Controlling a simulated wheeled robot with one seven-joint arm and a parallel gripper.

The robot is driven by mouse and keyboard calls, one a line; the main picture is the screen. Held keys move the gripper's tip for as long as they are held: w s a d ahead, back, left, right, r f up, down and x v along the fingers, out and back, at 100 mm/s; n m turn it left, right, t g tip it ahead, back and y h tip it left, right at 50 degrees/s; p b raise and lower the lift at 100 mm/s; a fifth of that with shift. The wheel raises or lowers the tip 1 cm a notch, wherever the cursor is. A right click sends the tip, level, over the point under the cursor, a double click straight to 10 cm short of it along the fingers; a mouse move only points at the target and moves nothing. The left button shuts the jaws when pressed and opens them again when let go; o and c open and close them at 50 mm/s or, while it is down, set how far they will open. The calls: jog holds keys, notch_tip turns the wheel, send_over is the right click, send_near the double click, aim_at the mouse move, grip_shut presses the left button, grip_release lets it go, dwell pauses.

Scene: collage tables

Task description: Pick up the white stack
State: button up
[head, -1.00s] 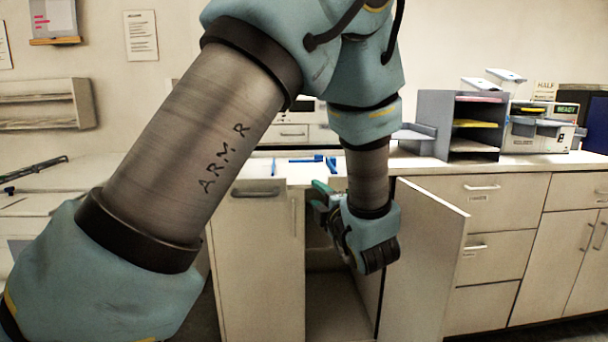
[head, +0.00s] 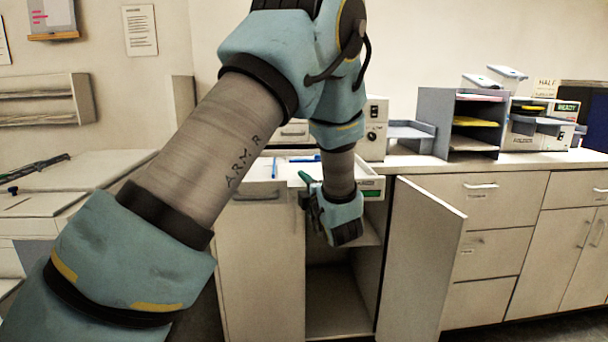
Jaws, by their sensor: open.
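I cannot make out a white stack for certain in the head view; my arm covers part of the counter. My gripper (head: 307,188) is in front of the counter, above the open cupboard (head: 335,305). Its greenish fingers point left and up, towards a spot just right of blue items (head: 275,168) at the counter's front. The gripper is open, and I see nothing held in it. The gap between its fingers is small and mostly hidden.
An open cupboard door (head: 425,265) juts out right of the gripper. A grey sorter (head: 450,125) with coloured papers, a grey tray (head: 410,132) and a machine (head: 545,125) stand on the right counter. A left counter (head: 95,170) holds a dark tool.

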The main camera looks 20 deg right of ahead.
grip_shut()
dwell(1.4)
